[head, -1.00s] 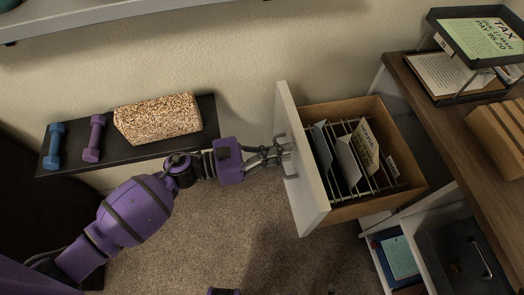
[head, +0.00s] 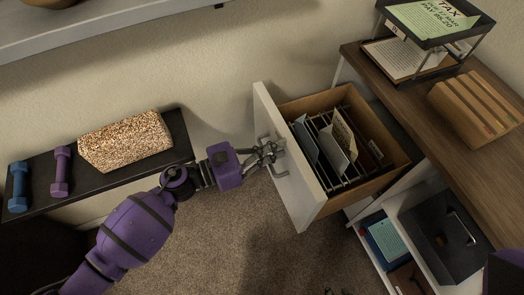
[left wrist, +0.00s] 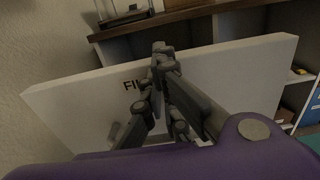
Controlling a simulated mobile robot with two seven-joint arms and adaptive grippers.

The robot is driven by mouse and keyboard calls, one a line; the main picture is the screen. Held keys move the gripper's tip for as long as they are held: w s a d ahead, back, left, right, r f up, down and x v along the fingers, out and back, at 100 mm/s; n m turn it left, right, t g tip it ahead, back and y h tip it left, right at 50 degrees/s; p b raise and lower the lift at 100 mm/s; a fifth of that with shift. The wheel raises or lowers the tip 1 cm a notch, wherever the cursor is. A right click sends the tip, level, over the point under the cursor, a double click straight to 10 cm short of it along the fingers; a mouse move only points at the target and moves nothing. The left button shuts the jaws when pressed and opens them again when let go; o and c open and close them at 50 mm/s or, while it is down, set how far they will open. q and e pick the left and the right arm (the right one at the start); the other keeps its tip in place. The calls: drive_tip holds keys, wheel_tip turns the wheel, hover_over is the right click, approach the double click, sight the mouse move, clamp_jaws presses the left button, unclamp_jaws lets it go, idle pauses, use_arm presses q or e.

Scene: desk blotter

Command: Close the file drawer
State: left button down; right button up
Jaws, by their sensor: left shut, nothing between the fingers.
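The file drawer (head: 288,172) is pulled out in the head view, its white front standing well away from the cabinet. Its wooden box holds hanging files (head: 340,147). A metal handle (head: 279,168) is on the front. My left gripper (head: 275,151) is shut, with its fingertips at the front beside the handle; I cannot tell whether they touch. In the left wrist view, the shut fingers (left wrist: 160,58) stand before the white front (left wrist: 235,75) and partly cover its lettering. My right gripper is not in view.
A wooden desk (head: 405,95) with a paper tray (head: 435,25) and a wooden organizer (head: 478,105) is at right. Open shelves with a black box (head: 440,240) are below it. A dark bench (head: 105,178) bears dumbbells and a speckled block. Carpet is free before the drawer.

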use_arm(q)
drive_tip(key=b+x, duration=0.5)
drive_tip(key=x, duration=2.2)
drive_tip(key=shift+b, duration=0.35)
drive_tip(key=shift+f, duration=0.1)
